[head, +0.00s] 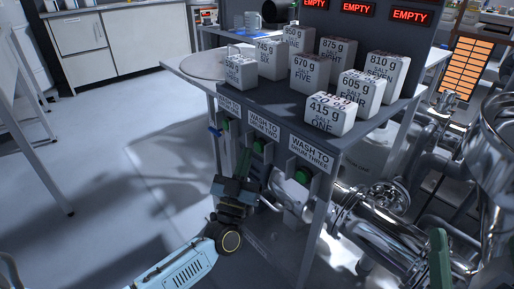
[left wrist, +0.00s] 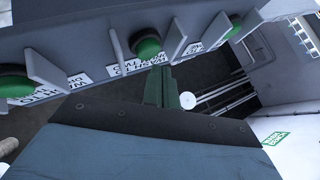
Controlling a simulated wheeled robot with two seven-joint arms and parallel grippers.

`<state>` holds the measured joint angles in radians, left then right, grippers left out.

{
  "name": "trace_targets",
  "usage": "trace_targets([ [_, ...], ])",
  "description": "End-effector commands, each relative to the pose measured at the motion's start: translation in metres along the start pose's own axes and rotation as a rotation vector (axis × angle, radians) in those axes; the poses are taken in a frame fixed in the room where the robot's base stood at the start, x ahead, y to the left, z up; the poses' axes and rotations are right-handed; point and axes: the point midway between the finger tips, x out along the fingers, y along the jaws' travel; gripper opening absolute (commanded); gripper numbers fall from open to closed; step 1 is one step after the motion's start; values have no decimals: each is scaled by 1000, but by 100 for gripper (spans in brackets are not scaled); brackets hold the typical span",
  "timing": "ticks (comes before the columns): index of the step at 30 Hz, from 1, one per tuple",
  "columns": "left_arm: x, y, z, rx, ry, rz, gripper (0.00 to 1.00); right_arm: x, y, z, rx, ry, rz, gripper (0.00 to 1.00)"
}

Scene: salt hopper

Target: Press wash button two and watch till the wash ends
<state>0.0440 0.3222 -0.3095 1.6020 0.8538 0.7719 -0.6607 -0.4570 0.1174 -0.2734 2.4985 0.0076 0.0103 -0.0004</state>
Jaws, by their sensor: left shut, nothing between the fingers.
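Three green wash buttons sit in brackets on the table's front, under white signs. Wash button two (head: 259,145) is the middle one, under the sign WASH TO DRUM TWO (head: 264,125); it also shows in the left wrist view (left wrist: 147,45). Button one (head: 225,125) is to its left and button three (head: 303,175) to its right. My left gripper (head: 244,160) is shut and empty, its fingertips close to button two. In the left wrist view its green fingers end just below that button; contact cannot be told.
Several labelled salt blocks (head: 330,113) stand on the table above. Three red displays (head: 358,9) read EMPTY. Shiny metal pipes and vessels (head: 375,215) fill the right side. A dark green part (head: 438,260) shows at lower right. The floor at left is open.

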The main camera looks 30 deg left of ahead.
Motion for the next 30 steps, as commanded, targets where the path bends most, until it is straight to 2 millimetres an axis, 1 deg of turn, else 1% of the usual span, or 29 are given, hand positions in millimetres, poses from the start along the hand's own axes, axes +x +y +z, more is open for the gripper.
trace_targets([
  [14, 0, 0, 0, 0, 0, 0, 0, 0, 0, 0, 0, 0, 0, 86],
  [23, 6, 4, 4, -1, 0, -1, 0, 0, 0, -1, 0, 0, 0, 86],
  [30, 6, 4, 4, 0, 0, 0, 0, 0, 0, 0, 0, 0, 0, 86],
])
